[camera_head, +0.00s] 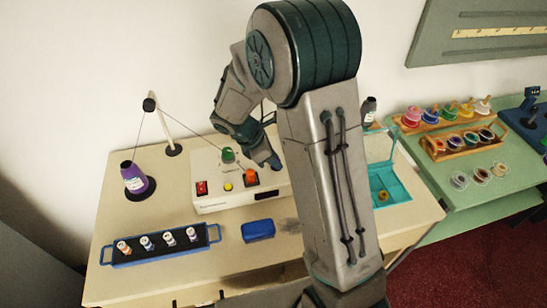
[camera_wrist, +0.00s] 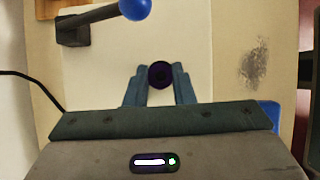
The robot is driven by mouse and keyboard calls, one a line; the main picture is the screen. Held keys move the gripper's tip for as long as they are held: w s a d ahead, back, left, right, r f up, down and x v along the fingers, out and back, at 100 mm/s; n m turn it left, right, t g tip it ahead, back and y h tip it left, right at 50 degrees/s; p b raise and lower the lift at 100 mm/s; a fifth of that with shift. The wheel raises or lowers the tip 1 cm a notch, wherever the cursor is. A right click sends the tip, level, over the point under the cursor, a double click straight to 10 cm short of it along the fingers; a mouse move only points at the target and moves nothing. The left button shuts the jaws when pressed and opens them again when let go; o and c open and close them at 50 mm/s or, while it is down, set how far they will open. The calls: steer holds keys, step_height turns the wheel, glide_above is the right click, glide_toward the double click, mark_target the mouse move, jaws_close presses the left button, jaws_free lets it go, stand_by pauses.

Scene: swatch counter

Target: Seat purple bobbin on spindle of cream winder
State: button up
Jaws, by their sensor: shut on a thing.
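The cream winder (camera_head: 240,196) is a box on the counter with red, yellow and orange controls on its front. My gripper (camera_wrist: 160,78) is shut on the purple bobbin (camera_wrist: 160,74), which looks dark purple and is seen end-on between the two blue fingers. In the head view my gripper (camera_head: 272,160) is over the right part of the winder, partly covered by my arm. The bobbin cannot be made out there. In the wrist view the pale winder top (camera_wrist: 105,75) lies beneath the bobbin. The spindle is not visible, so I cannot tell how the bobbin lines up with it.
A lever with a blue ball (camera_wrist: 135,9) stands near the gripper. A purple thread cone (camera_head: 133,178) stands left, its thread running over a pole (camera_head: 160,125) to the winder. A blue rack (camera_head: 160,250) of small bobbins and a blue block (camera_head: 258,230) lie in front. A teal tray (camera_head: 383,195) is right.

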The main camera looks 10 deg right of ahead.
steer(key=o, duration=1)
steer(key=b+v, duration=0.1)
steer(key=v, duration=1.3)
steer(key=s+d+m+t+y, duration=0.1)
steer(key=s+d+m+y, duration=0.1)
steer(key=s+m, duration=0.4)
steer(key=s+d+r+m+t+y, duration=0.1)
steer(key=s+d+m+y, duration=0.1)
steer(key=s+m, duration=0.4)
steer(key=s+d+r+m+t+y, duration=0.1)
steer(key=s+d+m+y, duration=0.1)
steer(key=s+m, duration=0.4)
steer(key=shift+s+d, duration=0.25)
steer(key=shift+d, duration=0.2)
steer(key=shift+s+d, duration=0.25)
steer(key=shift+d, duration=0.2)
